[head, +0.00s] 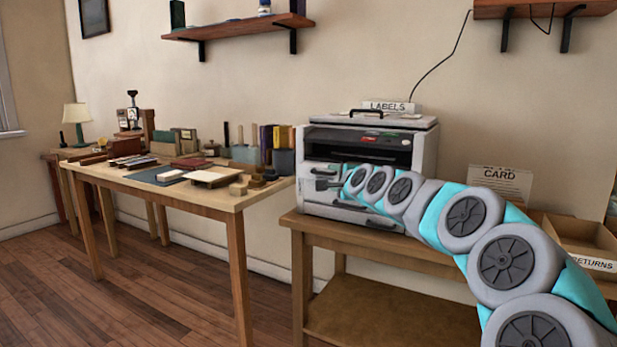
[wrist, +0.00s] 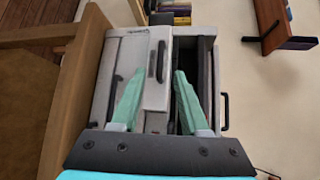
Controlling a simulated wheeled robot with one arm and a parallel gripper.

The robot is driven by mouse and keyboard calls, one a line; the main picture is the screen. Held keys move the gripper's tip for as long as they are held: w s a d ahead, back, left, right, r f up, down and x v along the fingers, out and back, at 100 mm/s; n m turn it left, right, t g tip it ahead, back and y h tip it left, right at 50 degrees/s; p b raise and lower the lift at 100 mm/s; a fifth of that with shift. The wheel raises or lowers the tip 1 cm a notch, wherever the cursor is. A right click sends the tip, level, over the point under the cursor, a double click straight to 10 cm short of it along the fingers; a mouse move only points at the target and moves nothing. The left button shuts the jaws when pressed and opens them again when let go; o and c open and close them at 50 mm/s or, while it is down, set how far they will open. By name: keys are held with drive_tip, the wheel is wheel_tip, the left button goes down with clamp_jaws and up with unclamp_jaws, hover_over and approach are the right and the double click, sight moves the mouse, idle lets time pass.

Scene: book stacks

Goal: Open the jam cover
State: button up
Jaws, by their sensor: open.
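The label printer (head: 370,150), a grey and black machine, stands on the wooden bench; it shows turned sideways in the wrist view (wrist: 118,48). On its front in the wrist view is a light grey panel (wrist: 156,95) with a black bar handle (wrist: 161,62), which looks like the jam cover. The panel appears closed. My gripper (wrist: 159,78) is open, its two green fingers on either side of the panel in the picture. I cannot tell whether they touch it. In the head view my gripper (head: 330,182) is at the printer's front, partly hidden by my arm.
A second dark handle (wrist: 116,92) is on the panel to the left in the wrist view. The bench (head: 385,250) carries a CARD sign (head: 500,183) and a RETURNS tray (head: 590,263). A table (head: 190,195) with books stands to the left. Shelves (head: 240,27) hang above.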

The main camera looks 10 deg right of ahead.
sight(323, 174)
drive_tip(key=x, duration=0.6)
drive_tip(key=shift+w, duration=0.35)
drive_tip(key=shift+w+a+f, duration=0.1)
drive_tip(key=shift+w+f, duration=0.1)
drive_tip(key=shift+w, duration=0.45)
clamp_jaws()
idle(0.9)
